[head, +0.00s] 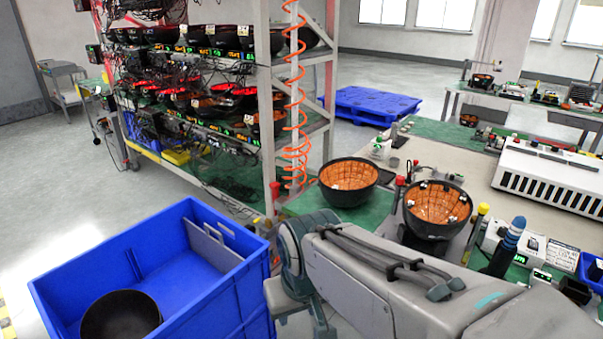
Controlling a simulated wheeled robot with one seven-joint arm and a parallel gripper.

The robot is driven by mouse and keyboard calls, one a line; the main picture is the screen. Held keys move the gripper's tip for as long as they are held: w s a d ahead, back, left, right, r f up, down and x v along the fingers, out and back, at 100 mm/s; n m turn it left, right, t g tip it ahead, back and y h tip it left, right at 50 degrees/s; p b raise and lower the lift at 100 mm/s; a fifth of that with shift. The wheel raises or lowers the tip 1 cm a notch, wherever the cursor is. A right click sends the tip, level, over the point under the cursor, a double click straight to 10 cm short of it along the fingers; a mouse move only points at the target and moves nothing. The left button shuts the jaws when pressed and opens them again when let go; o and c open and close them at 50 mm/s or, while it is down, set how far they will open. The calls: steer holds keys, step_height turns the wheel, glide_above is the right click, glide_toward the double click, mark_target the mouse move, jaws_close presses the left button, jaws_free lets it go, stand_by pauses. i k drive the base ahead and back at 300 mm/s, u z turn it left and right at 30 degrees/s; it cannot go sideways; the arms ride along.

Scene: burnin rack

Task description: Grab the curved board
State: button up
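Bowl-shaped curved boards, dark outside, show in several places; I cannot tell which one the task names. One curved board with an orange inside (348,182) sits on the green mat at the near end of the workbench. A second, with small light parts on its orange inside (437,208), sits to its right, close to my arm. A dark bowl-shaped piece (121,316) lies in the blue crate (250,283) at lower left, cut by the frame's bottom edge. My arm crosses the lower right; my gripper is not in view.
A metal rack (268,110) with wires holds several more bowls on lit shelves. An orange coiled hose (294,90) hangs at its front. A blue pallet (372,103) lies behind. A white ribbed box (548,178) and small tools stand right. Floor at left is clear.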

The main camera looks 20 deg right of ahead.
mark_target(347, 175)
steer(key=z, duration=0.35)
steer(key=i, duration=0.75)
steer(key=z, duration=1.1)
steer(key=i, duration=0.35)
steer(key=z, duration=0.4)
